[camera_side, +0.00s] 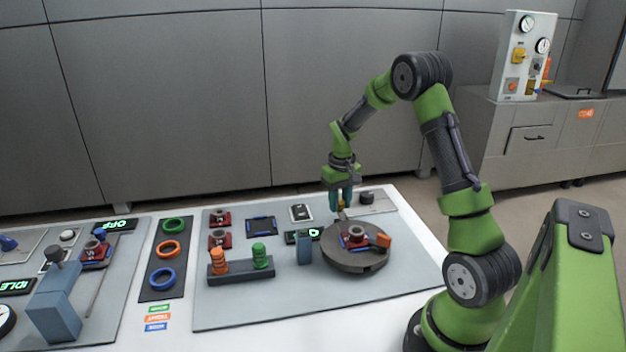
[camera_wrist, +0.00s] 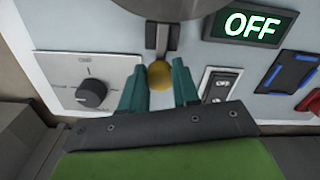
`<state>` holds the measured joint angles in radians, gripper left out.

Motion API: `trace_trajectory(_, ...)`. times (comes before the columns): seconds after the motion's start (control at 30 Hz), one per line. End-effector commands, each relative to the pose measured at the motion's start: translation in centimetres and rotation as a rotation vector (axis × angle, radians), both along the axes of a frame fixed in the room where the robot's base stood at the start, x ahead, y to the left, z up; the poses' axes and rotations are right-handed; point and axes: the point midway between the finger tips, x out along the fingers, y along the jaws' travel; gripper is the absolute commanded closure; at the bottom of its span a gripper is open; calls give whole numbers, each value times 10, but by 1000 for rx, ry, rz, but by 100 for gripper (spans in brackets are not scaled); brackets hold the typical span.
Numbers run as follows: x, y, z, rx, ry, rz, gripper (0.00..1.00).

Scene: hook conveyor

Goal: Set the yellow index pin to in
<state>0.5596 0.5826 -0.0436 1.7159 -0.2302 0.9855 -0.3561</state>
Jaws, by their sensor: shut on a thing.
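The yellow index pin (camera_wrist: 160,75) shows in the wrist view as a round yellow knob at the edge of the dark round table, below a grey bracket (camera_wrist: 160,36). My gripper (camera_wrist: 160,84) has its two teal fingers on either side of the knob and is shut on it. In the side view my gripper (camera_side: 341,204) points down at the back edge of the dark turntable (camera_side: 352,262), and the knob is a small yellow spot between the fingers. How far the pin sits in or out cannot be told.
A black rotary knob (camera_wrist: 91,93) is left of the fingers and a black rocker switch (camera_wrist: 218,86) right of them in the wrist view. A green display (camera_wrist: 250,25) reads OFF.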

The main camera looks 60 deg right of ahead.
Motion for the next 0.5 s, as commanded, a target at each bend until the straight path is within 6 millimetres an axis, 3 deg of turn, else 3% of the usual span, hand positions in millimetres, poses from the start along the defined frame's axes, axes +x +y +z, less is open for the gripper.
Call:
trace_trajectory(0.27, -1, 1, 1, -1, -1, 0, 100)
trace_trajectory(0.5, -14, 14, 1, -1, -1, -1, 100)
